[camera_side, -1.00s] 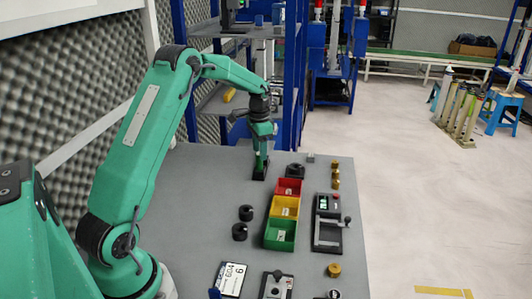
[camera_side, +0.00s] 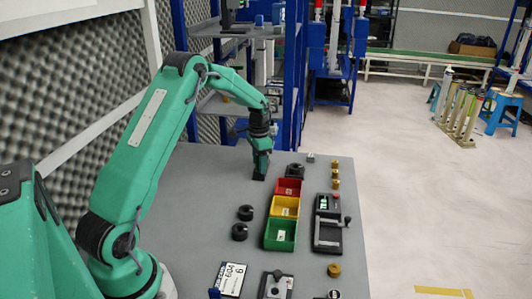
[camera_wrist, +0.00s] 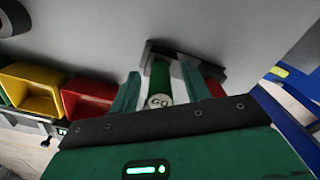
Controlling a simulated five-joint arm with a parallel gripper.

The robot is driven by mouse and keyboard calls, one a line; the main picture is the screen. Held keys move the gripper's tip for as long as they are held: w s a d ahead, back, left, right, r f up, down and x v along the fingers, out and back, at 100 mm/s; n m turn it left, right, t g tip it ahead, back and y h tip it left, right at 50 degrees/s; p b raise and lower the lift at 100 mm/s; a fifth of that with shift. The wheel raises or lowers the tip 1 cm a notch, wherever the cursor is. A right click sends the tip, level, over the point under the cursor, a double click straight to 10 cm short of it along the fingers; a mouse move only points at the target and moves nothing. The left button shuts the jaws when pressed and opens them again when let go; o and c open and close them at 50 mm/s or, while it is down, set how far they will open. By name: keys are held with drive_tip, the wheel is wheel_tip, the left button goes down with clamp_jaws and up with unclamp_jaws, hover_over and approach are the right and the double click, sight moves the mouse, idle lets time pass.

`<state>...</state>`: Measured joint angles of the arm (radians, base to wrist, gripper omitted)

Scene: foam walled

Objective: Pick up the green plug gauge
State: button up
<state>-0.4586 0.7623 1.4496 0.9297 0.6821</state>
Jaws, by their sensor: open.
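The green plug gauge (camera_wrist: 159,82) stands in a dark holder (camera_wrist: 158,47) in the wrist view, its round end marked "GO" facing the camera. My gripper (camera_wrist: 160,72) is open, with one green finger on each side of the gauge. Gaps show between the gauge and both fingers. In the side view my gripper (camera_side: 261,168) points down over the holder (camera_side: 259,178) at the far end of the table, and it hides the gauge there.
A red part (camera_wrist: 215,88) shows just right of the right finger. Red (camera_side: 288,189), yellow (camera_side: 284,207) and green (camera_side: 281,235) bins stand in a row nearer the camera. A black ring (camera_side: 294,170) sits right of the holder.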

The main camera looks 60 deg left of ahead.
clamp_jaws()
drive_tip(key=shift+r, duration=0.15)
drive_tip(key=shift+r, duration=0.6)
drive_tip(key=r, duration=0.3)
drive_tip(key=shift+d+r, duration=0.1)
drive_tip(key=shift+d, duration=0.3)
drive_tip(key=d+r, duration=0.6)
drive_tip(key=d, duration=0.5)
drive_tip(key=shift+s+r, duration=0.15)
drive_tip(key=shift+s, duration=0.3)
drive_tip(key=shift+a+r, duration=0.1)
drive_tip(key=shift+r, duration=0.05)
wheel_tip(320, 180, up, 9)
idle(1.0)
